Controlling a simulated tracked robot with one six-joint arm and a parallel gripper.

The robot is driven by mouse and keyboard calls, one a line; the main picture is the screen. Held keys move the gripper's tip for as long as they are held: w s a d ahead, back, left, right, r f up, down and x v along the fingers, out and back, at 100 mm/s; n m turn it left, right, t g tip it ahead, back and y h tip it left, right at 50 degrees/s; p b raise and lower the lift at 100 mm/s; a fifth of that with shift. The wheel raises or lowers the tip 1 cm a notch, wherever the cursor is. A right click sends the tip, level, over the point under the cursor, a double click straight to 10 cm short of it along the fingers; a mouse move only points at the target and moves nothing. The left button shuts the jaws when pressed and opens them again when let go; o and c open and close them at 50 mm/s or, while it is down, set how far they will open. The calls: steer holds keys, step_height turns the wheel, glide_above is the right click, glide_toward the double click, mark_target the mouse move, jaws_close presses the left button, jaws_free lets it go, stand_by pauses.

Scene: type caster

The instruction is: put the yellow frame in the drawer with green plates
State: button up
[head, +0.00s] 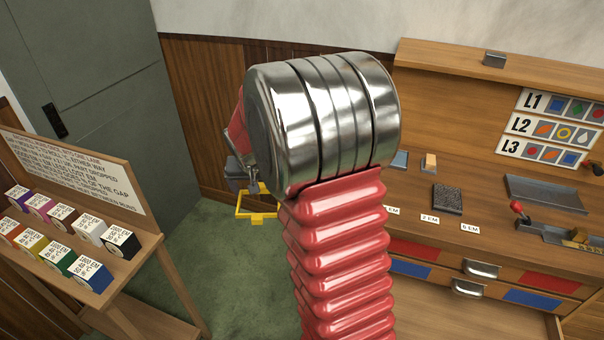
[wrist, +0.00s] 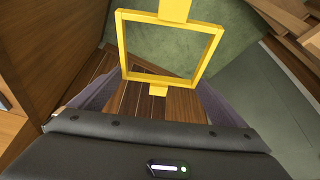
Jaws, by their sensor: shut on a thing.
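My gripper (head: 253,186) is shut on the yellow frame (head: 256,215), which hangs below it over the green floor, left of the desk. In the wrist view the square yellow frame (wrist: 122,47) shows almost whole, with a tab at top and bottom, between the blurred grey fingers. My own arm hides part of the gripper in the head view. The desk on the right has a drawer with red plates (head: 549,282) above a drawer with blue plates (head: 532,299); both look shut. No green plates are in view.
A sloped rack (head: 75,206) with several coloured boxes stands at the left, by a grey door (head: 95,80). The desk top holds a dark block (head: 447,199), a grey tray (head: 555,195) and a red-knobbed lever (head: 517,207). Open green carpet (head: 205,245) lies between rack and desk.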

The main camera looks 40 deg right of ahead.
steer(key=a+f+n+t+y, duration=0.1)
steer(key=a+n, duration=0.6)
steer(key=a, duration=1.3)
steer(key=shift+w+a+f+n+y, duration=0.15)
steer(key=shift+f+n+y, duration=0.15)
steer(key=shift+f+y, duration=0.55)
steer(key=shift+r, duration=0.1)
